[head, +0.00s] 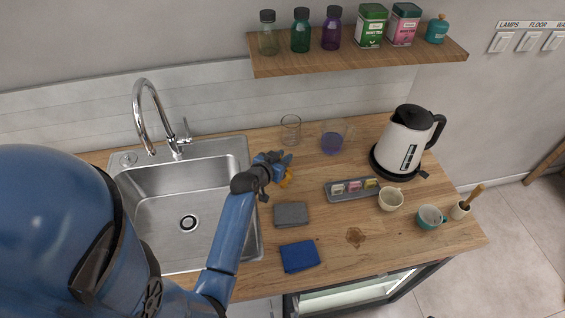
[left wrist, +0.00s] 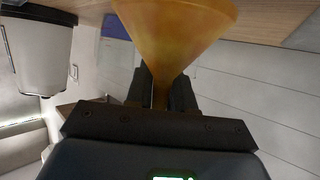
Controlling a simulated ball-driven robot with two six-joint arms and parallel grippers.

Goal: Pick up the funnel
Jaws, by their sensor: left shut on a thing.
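The funnel is amber-yellow and cone-shaped. In the left wrist view the funnel (left wrist: 175,30) fills the top middle, with its narrow part between the two dark fingers of my left gripper (left wrist: 161,92). In the head view only a small yellow part of the funnel (head: 287,180) shows beside my left gripper (head: 277,172), over the counter just right of the sink. The left gripper is shut on the funnel's narrow part. I cannot tell whether the funnel touches the counter. My right gripper is not in view.
A sink (head: 160,215) lies left of the gripper. A glass beaker (head: 290,130) and a jug with purple liquid (head: 332,140) stand behind it. Grey (head: 291,214) and blue (head: 300,256) cloths lie in front. A kettle (head: 405,145), tray (head: 340,194) and cups (head: 391,199) stand right.

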